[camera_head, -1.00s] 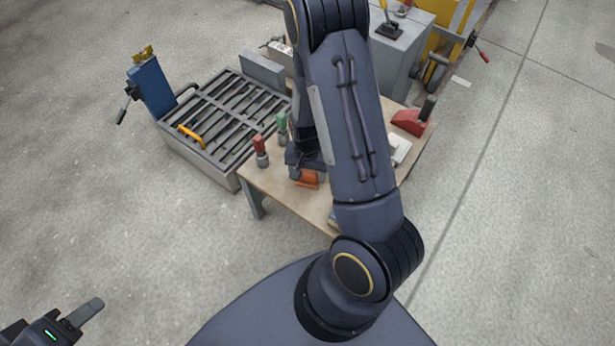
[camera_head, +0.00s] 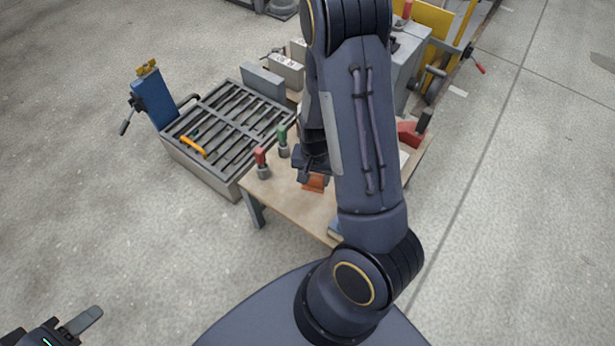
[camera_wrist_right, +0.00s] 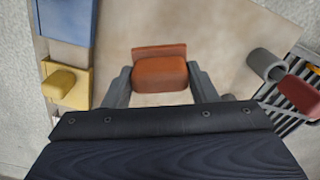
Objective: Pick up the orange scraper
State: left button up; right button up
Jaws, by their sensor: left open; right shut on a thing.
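The orange scraper (camera_head: 314,182) is at my right gripper, over the wooden table (camera_head: 290,205). In the right wrist view the scraper (camera_wrist_right: 160,72) sits between the two grey fingers of my right gripper (camera_wrist_right: 161,82), which is shut on it. Its far edge shows as a flat orange-brown strip. In the head view my right arm hides part of the table and most of the right gripper. My left gripper (camera_head: 75,328) is at the lower left corner, away from the table, open and empty; only part of it shows.
A red-topped tool (camera_head: 261,160) and a green-topped tool (camera_head: 283,140) stand at the table's left side. In the wrist view, a yellow block (camera_wrist_right: 68,85) and a blue item (camera_wrist_right: 67,20) lie at left.

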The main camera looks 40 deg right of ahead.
jog(key=s+d+r+p, duration=0.3)
jog(key=s+d+r, duration=0.3)
jog(key=s, duration=0.4)
jog(key=shift+s+r, duration=0.15)
jog(key=shift+r, duration=0.7)
jog(key=shift+d, duration=0.1)
